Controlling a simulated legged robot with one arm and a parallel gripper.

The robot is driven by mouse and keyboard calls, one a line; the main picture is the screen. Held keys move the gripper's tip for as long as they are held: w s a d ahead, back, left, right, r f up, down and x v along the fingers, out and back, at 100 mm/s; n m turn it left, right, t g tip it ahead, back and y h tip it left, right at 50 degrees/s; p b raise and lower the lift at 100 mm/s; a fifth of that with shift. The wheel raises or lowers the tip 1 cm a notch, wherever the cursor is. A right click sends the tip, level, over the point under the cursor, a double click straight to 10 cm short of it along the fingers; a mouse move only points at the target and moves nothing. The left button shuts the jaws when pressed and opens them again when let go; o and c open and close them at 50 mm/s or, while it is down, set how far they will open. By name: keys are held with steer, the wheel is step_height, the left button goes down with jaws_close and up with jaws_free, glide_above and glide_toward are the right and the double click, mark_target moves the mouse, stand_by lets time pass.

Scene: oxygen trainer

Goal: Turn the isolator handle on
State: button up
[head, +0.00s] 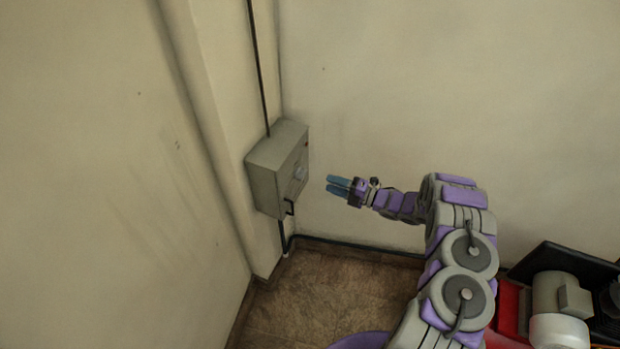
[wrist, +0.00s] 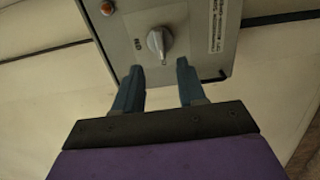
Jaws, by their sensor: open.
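The isolator box (head: 277,168) is a grey metal box on the wall column at the centre-left of the head view. Its rotary handle (head: 300,172) sits on the front face. In the wrist view the pale handle (wrist: 160,42) shows near the top centre, with lettering beside it on the box face (wrist: 190,15). My gripper (head: 331,184) is open and empty, to the right of the box in the head view, with a gap between. In the wrist view the blue fingertips (wrist: 160,68) are apart, below the handle, and do not appear to touch it.
An orange-red lamp (wrist: 107,8) and a label strip (wrist: 217,25) are on the box face. A dark conduit (head: 259,70) runs up from the box, and a cable (head: 340,243) runs along the wall base. A red machine with a grey motor (head: 558,300) stands at lower right.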

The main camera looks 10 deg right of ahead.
mark_target(301, 174)
steer(key=b+x, duration=0.1)
steer(key=x, duration=0.8)
steer(key=shift+a, duration=0.35)
steer(key=shift+d, duration=0.35)
steer(key=shift+a, duration=0.3)
steer(key=c, duration=0.5)
steer(key=shift+s, duration=0.1)
jaws_close()
